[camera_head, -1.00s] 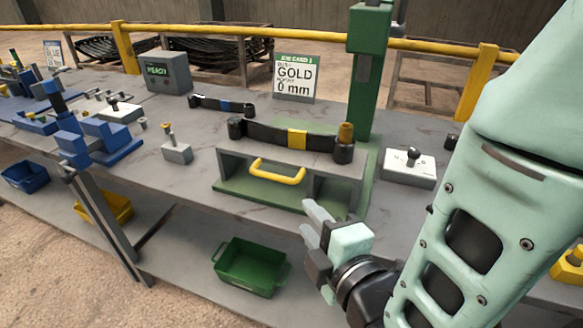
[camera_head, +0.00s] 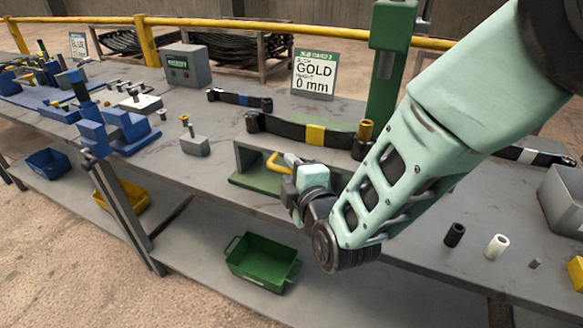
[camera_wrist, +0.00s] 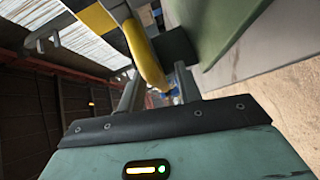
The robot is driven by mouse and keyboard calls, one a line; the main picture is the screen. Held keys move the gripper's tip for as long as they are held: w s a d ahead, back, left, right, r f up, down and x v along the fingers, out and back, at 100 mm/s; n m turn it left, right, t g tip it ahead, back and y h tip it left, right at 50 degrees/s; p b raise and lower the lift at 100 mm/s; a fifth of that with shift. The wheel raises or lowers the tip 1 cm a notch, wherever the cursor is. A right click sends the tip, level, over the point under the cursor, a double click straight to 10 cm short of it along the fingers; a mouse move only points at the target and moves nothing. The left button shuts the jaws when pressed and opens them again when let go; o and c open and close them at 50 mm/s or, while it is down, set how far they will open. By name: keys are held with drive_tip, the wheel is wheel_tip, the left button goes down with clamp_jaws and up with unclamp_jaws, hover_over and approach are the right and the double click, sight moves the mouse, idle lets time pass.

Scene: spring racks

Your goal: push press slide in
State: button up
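The press slide (camera_head: 243,158) is a grey block on a green base at the bench's front edge, below the green press column (camera_head: 387,75). Its yellow handle (camera_head: 274,161) faces me; my arm hides its right part. A dark leaf spring with a gold band (camera_head: 315,135) lies across the top. My gripper (camera_head: 297,172) is at the handle. In the wrist view, the two fingers of my gripper (camera_wrist: 157,90) are apart, with the yellow handle (camera_wrist: 146,55) running between them. I cannot tell whether either finger touches it.
A card reading GOLD 0 mm (camera_head: 314,73) stands behind. A green bin (camera_head: 262,262) is on the shelf below. A grey block with a peg (camera_head: 194,144) and a blue fixture (camera_head: 110,132) are left. Black and white cylinders (camera_head: 496,246) stand right.

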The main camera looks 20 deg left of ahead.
drive_tip(key=shift+w+a, duration=0.15)
clamp_jaws()
drive_tip(key=w+b, duration=0.1)
drive_tip(key=w, duration=0.4)
drive_tip(key=w+d+b, duration=0.1)
drive_tip(key=w+b, duration=0.1)
drive_tip(key=w, duration=0.3)
drive_tip(key=w+b, duration=0.1)
drive_tip(key=w, duration=0.5)
drive_tip(key=shift+w+d+f+b, duration=0.1)
drive_tip(key=shift+d+b, duration=0.05)
drive_tip(key=shift+b, duration=0.25)
drive_tip(key=shift+w, duration=0.5)
drive_tip(key=shift+d, duration=0.1)
drive_tip(key=shift+w+r, duration=0.1)
drive_tip(key=shift+r, duration=0.1)
